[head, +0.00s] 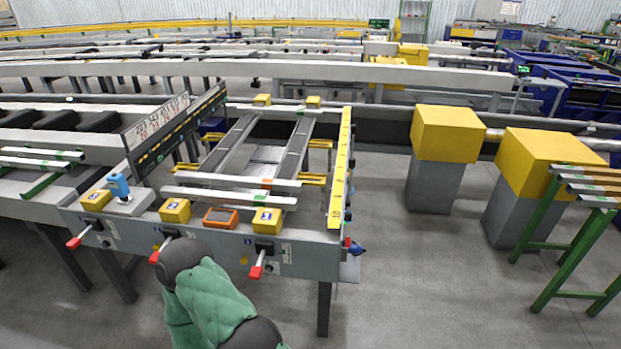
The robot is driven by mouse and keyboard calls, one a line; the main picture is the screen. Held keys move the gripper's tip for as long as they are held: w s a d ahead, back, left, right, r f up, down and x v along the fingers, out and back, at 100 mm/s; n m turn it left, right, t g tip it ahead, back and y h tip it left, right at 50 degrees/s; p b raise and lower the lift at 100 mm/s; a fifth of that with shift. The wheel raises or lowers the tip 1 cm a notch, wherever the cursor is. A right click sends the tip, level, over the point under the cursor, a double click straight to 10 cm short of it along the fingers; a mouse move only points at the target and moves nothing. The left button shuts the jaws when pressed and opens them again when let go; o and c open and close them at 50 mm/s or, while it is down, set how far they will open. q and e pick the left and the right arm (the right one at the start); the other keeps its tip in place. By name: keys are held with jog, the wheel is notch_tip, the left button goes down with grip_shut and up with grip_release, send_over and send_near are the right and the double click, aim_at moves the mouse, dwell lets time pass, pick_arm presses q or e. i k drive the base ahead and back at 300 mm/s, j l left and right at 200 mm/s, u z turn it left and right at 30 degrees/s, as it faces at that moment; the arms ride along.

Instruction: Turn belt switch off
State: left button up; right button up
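The grey front panel (310,262) of the runout table carries three levers with red tips: a left lever (75,242), a middle lever (154,256) and a right lever (257,268). All three slant downward toward me. None is clearly marked as the belt switch at this size. Numbered yellow blocks sit above the levers: left (96,200), middle (175,210) and right (267,221). My one visible arm, green with dark joints, rises from the bottom, its dark rounded joint just right of the middle lever. No gripper fingers show; contact with the lever cannot be told.
An orange device (221,218) and a blue handle (119,186) on a grey box stand on the table's front ledge. Yellow-topped posts (447,135) and a green rack (545,245) stand on the right. Grey floor (410,290) is clear between.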

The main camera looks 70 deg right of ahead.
aim_at(347, 242)
jog(key=z, duration=1.85)
jog(key=k+l, duration=0.15)
jog(key=l, duration=0.2)
jog(key=k+l, duration=0.1)
jog(key=l, duration=0.2)
jog(key=k+l+z, duration=0.1)
jog(key=l, duration=0.25)
jog(key=k+l, duration=0.15)
jog(key=l, duration=0.2)
jog(key=i+j, duration=0.15)
jog(key=i, duration=0.4)
jog(key=i+j, duration=0.2)
jog(key=i, duration=0.3)
jog(key=i+j, duration=0.15)
jog(key=i, duration=0.4)
